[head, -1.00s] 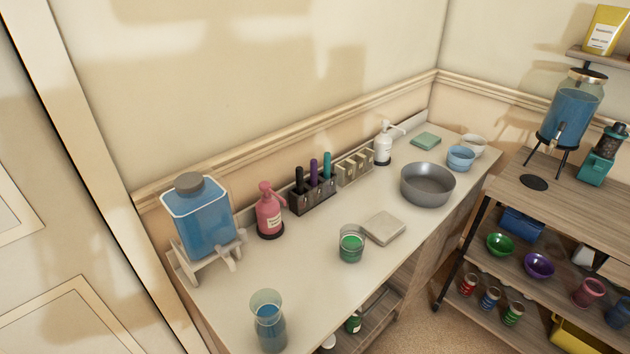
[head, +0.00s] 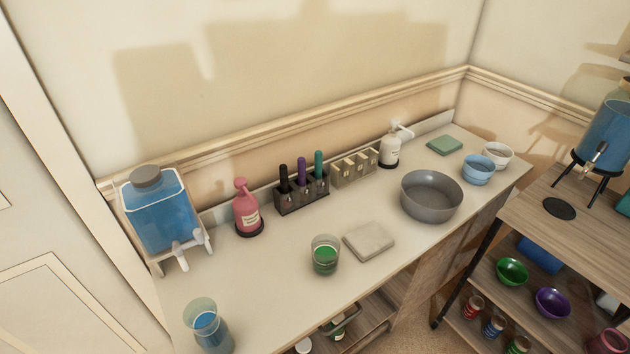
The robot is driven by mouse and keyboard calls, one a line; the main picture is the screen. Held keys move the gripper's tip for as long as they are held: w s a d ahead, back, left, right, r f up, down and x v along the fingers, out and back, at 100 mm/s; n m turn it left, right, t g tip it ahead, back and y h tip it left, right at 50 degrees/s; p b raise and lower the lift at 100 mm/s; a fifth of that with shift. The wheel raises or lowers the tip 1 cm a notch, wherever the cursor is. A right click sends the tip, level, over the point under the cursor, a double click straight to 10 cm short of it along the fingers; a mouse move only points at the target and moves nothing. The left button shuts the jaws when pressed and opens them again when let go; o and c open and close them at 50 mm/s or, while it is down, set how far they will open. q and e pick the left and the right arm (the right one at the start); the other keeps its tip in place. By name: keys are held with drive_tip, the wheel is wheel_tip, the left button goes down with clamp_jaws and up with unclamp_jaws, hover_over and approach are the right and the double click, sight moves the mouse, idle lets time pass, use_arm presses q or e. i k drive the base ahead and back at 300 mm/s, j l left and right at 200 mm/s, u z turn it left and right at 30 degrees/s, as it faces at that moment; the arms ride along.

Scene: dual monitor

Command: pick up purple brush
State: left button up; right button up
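The purple brush (head: 302,170) stands upright in the middle slot of a dark holder (head: 303,198) at the back of the counter. A black brush (head: 284,179) stands to its left and a teal brush (head: 319,166) to its right in the same holder. Only their upper parts show; the lower ends are hidden in the holder. Neither of my grippers is in view.
A pink pump bottle (head: 246,208) stands left of the holder, and a beige divided box (head: 354,167) stands right of it. A green-filled glass (head: 325,255), a flat grey block (head: 369,241) and a grey bowl (head: 431,195) are in front.

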sight(301, 161)
drive_tip(key=i+l, duration=0.1)
drive_tip(key=l, duration=0.35)
drive_tip(key=i+l, duration=0.1)
drive_tip(key=l, duration=0.3)
drive_tip(key=i+l, duration=0.1)
drive_tip(key=l, duration=0.35)
drive_tip(key=i+l, duration=0.1)
drive_tip(key=l, duration=0.35)
